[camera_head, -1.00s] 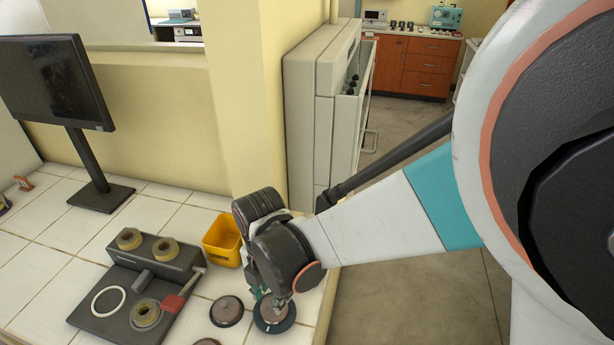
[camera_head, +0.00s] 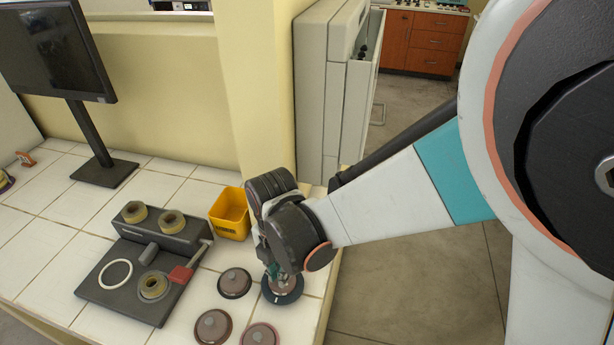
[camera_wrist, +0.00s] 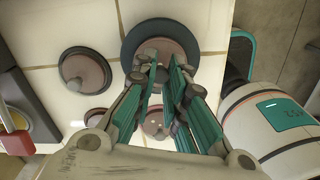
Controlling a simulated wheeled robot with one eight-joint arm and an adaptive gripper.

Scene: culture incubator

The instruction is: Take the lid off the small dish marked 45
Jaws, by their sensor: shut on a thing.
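My gripper (camera_head: 273,274) reaches down over a round dish with a wide dark rim (camera_head: 285,297) near the bench's right edge. In the wrist view this dish's reddish-brown lid (camera_wrist: 172,46) lies inside the dark blue-grey ring (camera_wrist: 131,45). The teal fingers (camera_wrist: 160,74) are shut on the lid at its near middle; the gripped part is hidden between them. I cannot tell whether the lid is raised from the ring. No number can be read on any dish.
Other brown-lidded round dishes stand close by: one to the left (camera_head: 235,283), two nearer the front (camera_head: 212,327) (camera_head: 260,335). A yellow bin (camera_head: 230,215) stands behind. A grey fixture (camera_head: 120,292) with tape-like rings and a monitor (camera_head: 55,55) stand to the left.

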